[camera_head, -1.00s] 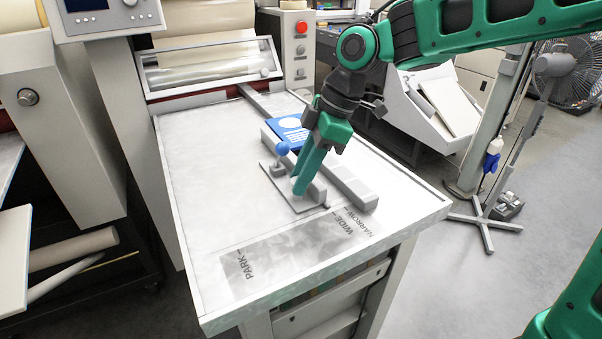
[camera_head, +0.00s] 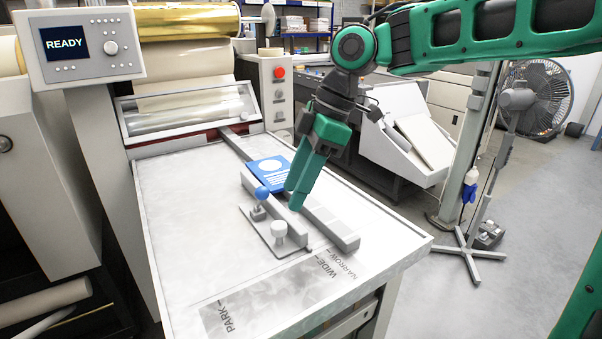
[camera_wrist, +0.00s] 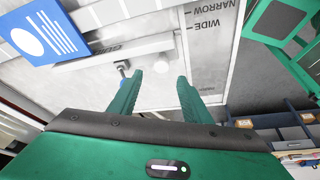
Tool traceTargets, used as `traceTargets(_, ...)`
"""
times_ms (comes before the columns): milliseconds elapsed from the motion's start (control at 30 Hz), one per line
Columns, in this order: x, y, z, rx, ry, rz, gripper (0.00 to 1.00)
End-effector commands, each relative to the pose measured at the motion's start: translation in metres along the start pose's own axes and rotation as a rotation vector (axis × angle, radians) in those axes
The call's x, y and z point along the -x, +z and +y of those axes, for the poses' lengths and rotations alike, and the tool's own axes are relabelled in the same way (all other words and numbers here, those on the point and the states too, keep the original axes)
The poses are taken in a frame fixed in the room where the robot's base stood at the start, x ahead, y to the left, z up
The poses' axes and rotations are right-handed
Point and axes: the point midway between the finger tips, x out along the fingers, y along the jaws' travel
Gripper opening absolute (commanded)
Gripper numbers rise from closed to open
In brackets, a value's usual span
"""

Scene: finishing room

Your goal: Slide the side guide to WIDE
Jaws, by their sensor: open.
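The side guide (camera_head: 298,232) is a grey rail on a flat plate with a white knob (camera_head: 279,231) and a blue ball-topped lever (camera_head: 262,192). It sits beside the WIDE mark (camera_head: 326,266), on its PARK side; I cannot tell whether it is exactly aligned. The NARROW mark (camera_head: 343,265) is farther right and PARK (camera_head: 229,318) far left. My gripper (camera_head: 293,199) is open and empty, above and behind the white knob. In the wrist view, the white knob (camera_wrist: 170,66) shows beyond the gap between my fingertips (camera_wrist: 156,78), apart from them.
A blue card with a white disc (camera_head: 268,173) lies behind the guide, by a long grey bar (camera_head: 335,229). The laminator's display (camera_head: 75,42) reads READY. The left table surface (camera_head: 185,215) is clear. A fan and stand are right of the table.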

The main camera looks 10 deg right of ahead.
Motion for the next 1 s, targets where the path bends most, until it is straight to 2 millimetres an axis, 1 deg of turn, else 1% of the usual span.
traceTargets(33,0.009,0.001,0.001,0.000,0.003,-0.001,0.44)
traceTargets(200,0.025,0.001,0.001,-0.001,0.001,0.000,0.44)
traceTargets(333,0.030,0.001,0.001,-0.001,0.001,0.000,0.44)
traceTargets(600,0.030,0.001,0.001,-0.002,0.001,0.000,0.44)
traceTargets(667,0.030,0.003,0.000,-0.017,0.004,-0.003,0.44)
traceTargets(733,0.032,0.015,0.000,-0.078,0.017,-0.011,0.44)
traceTargets(767,0.032,0.023,0.000,-0.126,0.027,-0.017,0.44)
traceTargets(833,0.033,0.052,-0.003,-0.282,0.059,-0.036,0.44)
traceTargets(867,0.034,0.068,-0.005,-0.365,0.075,-0.047,0.44)
traceTargets(900,0.035,0.091,-0.009,-0.488,0.101,-0.060,0.44)
traceTargets(933,0.035,0.109,-0.014,-0.585,0.121,-0.070,0.44)
traceTargets(967,0.035,0.128,-0.019,-0.684,0.141,-0.080,0.44)
traceTargets(1000,0.035,0.153,-0.029,-0.813,0.166,-0.093,0.44)
